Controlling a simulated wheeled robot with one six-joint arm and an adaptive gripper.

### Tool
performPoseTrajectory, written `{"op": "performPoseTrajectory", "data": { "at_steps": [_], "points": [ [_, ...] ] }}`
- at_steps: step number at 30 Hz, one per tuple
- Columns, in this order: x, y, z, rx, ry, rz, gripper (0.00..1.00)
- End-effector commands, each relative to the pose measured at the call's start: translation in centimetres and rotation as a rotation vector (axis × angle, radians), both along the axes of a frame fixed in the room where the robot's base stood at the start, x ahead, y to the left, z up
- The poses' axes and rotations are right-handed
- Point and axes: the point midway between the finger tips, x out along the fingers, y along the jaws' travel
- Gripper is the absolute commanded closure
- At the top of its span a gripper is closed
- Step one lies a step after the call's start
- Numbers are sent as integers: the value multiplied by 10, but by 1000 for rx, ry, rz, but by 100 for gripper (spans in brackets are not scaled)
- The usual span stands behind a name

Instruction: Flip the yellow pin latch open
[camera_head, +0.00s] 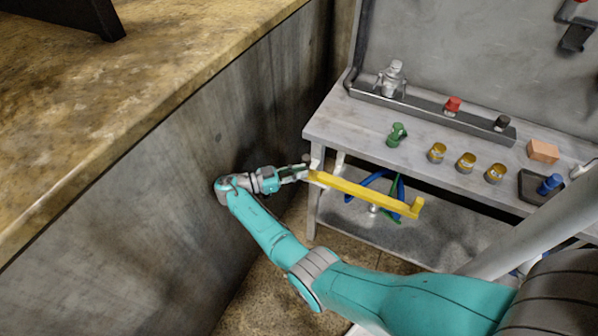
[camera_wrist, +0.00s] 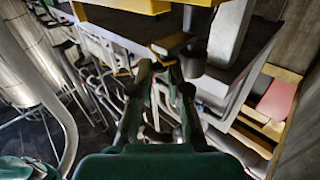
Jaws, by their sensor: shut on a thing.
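The yellow pin latch (camera_head: 365,192) is a long yellow bar in front of the workbench's left front corner. It slopes down to the right and ends in a short upturned tip. My gripper (camera_head: 304,172) is at the bar's left end, shut on it there. In the wrist view, my gripper's fingers (camera_wrist: 165,72) point up to a yellow part (camera_wrist: 168,43) with a dark cylinder (camera_wrist: 194,60) beside it. The exact contact is small and partly hidden by the fingers.
The workbench (camera_head: 345,125) holds a green part (camera_head: 397,134), several yellow-topped cylinders (camera_head: 466,162), a red knob (camera_head: 452,105) and an orange block (camera_head: 543,151). A concrete wall (camera_head: 150,190) stands close on the left. Blue tubing (camera_head: 372,180) hangs behind the bar.

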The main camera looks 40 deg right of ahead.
Motion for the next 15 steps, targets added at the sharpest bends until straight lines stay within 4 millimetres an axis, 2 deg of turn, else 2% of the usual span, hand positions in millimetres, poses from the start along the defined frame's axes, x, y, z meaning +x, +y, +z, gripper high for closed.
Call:
{"op": "performPoseTrajectory", "data": {
  "at_steps": [11,12,14,15],
  "points": [
    [0,0,-1,1,0,-4,100],
    [0,0,-1,1,0,-4,79],
    [0,0,-1,1,0,-4,64],
    [0,0,-1,1,0,-4,62]
  ]
}}
